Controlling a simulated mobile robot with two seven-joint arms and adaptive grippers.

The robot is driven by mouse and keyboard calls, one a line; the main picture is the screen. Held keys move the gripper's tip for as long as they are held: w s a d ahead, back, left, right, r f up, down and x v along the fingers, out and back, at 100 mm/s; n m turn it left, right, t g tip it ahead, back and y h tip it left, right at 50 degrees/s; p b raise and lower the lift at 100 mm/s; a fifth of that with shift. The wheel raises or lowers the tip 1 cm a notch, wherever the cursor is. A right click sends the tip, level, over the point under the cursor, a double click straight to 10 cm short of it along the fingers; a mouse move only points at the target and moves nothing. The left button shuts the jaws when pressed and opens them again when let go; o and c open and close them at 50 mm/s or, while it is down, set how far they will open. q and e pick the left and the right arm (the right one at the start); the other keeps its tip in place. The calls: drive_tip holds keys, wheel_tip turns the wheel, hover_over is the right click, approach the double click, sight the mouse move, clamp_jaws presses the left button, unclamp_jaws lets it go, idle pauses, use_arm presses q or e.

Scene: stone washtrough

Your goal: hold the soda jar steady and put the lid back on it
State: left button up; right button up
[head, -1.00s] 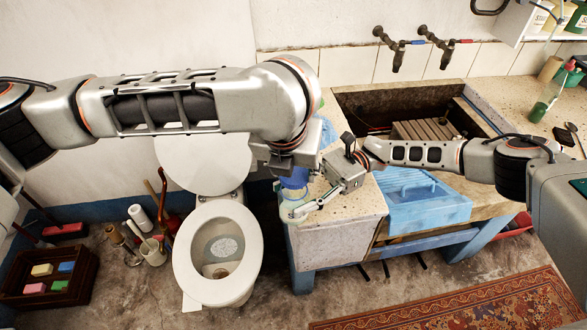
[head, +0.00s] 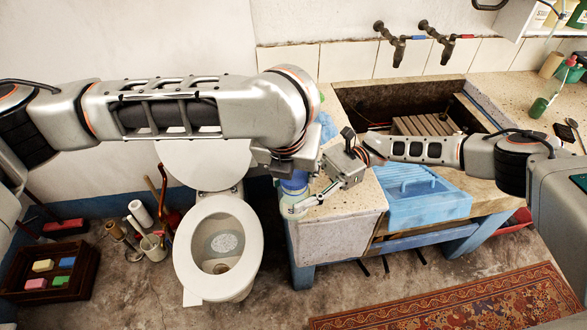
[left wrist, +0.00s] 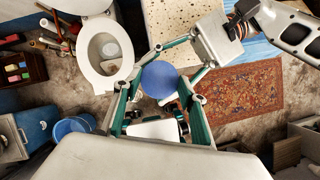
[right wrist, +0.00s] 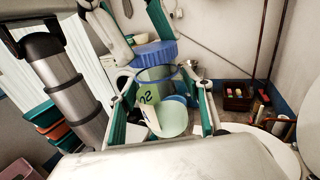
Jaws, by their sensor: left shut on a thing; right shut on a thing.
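The blue lid (head: 295,184) is held by my left gripper (head: 288,173), which reaches down from above. In the left wrist view the lid (left wrist: 158,80) is a round blue disc between the two fingers. The pale green soda jar (head: 289,207) is held from the side by my right gripper (head: 300,207). In the right wrist view the jar (right wrist: 155,95) stands between the fingers, with part of its lettered label showing. The lid (right wrist: 155,53) is right over the jar's mouth. I cannot tell whether it touches the rim.
The toilet (head: 183,255) stands left of the jar. A dark crate of coloured blocks (head: 85,280) sits on the floor at far left.

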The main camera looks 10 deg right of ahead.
use_arm(q)
drive_tip(key=shift+f, duration=0.5)
drive_tip(key=m, duration=0.1)
drive_tip(key=m+g+h, duration=0.1)
drive_tip(key=m, duration=0.1)
drive_tip(key=m+h, duration=0.1)
drive_tip(key=m, duration=0.1)
drive_tip(key=shift+w+a, duration=0.15)
drive_tip(key=shift+a, duration=0.1)
drive_tip(key=m+g, duration=0.1)
drive_tip(key=m, duration=0.2)
drive_tip(key=m+g+h, duration=0.1)
drive_tip(key=m, duration=0.2)
drive_tip(key=shift+w+g, duration=0.2)
drive_tip(key=shift+g, duration=0.1)
drive_tip(key=m, duration=0.1)
drive_tip(key=m+g, duration=0.1)
drive_tip(key=m, duration=0.1)
drive_tip(key=shift+s+d+m, duration=0.1)
drive_tip(key=shift+d+m, duration=0.2)
drive_tip(key=shift+a+m+g, duration=0.1)
drive_tip(key=shift+m+g, duration=0.3)
drive_tip(key=shift+m, duration=0.2)
drive_tip(key=shift+w+a, duration=0.2)
drive_tip(key=o, duration=0.7)
